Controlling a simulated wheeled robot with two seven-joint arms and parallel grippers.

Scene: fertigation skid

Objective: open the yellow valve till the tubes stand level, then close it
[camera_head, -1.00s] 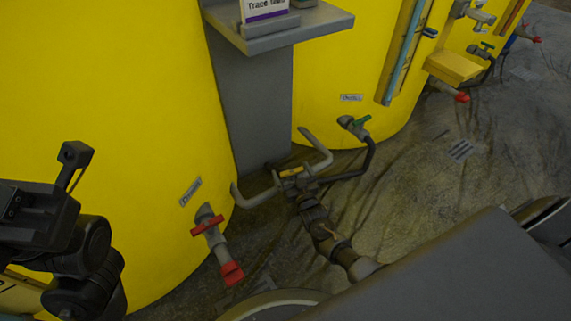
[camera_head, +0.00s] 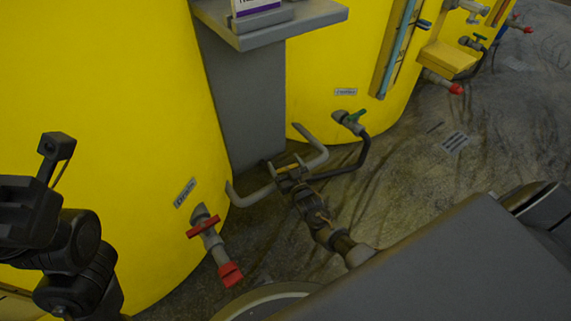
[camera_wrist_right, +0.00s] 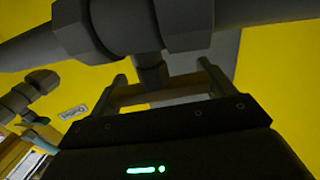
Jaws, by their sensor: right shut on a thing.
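The yellow valve handle (camera_head: 288,168) sits on the grey crossover pipe (camera_head: 254,196) between two yellow tanks. My right gripper (camera_head: 291,177) reaches it from the front right and is shut on it. In the right wrist view the handle (camera_wrist_right: 160,93) shows as a dull bar between the two fingers, under the grey pipe fitting (camera_wrist_right: 125,22). A sight tube with a blue strip (camera_head: 397,55) stands on the right tank; its liquid level is too small to read.
A red-handled drain valve (camera_head: 204,226) sticks out of the left tank. A green-handled valve (camera_head: 354,117) with a black hose is on the right tank. A grey shelf (camera_head: 268,25) overhangs behind.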

